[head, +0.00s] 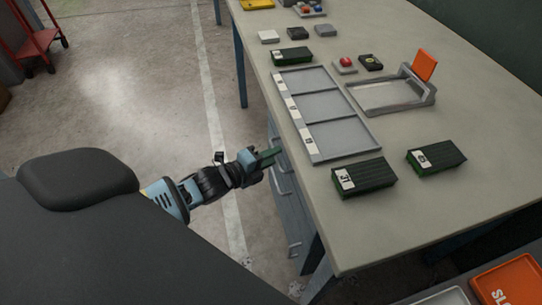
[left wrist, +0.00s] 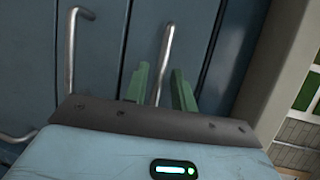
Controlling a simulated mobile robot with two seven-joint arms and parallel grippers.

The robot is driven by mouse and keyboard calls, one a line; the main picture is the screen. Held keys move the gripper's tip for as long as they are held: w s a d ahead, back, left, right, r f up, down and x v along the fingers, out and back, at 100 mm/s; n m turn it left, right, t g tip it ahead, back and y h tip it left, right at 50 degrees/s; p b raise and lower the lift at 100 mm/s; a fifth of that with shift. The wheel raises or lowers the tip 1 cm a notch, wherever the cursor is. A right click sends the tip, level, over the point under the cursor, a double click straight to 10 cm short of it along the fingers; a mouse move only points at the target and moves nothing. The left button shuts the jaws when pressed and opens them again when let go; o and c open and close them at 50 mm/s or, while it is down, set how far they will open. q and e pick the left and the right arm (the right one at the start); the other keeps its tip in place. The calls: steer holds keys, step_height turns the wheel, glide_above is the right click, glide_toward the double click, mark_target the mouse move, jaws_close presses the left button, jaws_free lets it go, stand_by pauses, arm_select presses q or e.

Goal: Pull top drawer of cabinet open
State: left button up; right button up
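The blue-grey cabinet (head: 290,207) stands under the near left edge of the workbench, with its drawer fronts and bar handles facing left. My left gripper (head: 268,156) is at the upper part of that front, just below the bench edge. In the left wrist view, the top drawer's metal handle (left wrist: 165,55) runs down between the two green fingers (left wrist: 160,88). The fingers are apart, with a visible gap on the right side of the handle. A lower handle (left wrist: 72,50) is further left. The drawer appears closed. My right gripper is not in view.
The workbench (head: 440,215) carries a three-part grey tray (head: 325,103), green-black boxes (head: 363,177), and a grey stand with an orange card (head: 425,65). Orange and grey bins (head: 510,285) are at the lower right. The concrete floor (head: 130,95) left of the cabinet is clear.

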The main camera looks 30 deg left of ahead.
arm_select(q)
jaws_close()
steer(key=s+a+p, duration=0.5)
steer(key=s+a, duration=1.4)
steer(key=s, duration=0.2)
steer(key=shift+s, duration=0.15)
steer(key=shift+o, duration=1.1)
jaws_free()
steer(key=shift+s, duration=0.1)
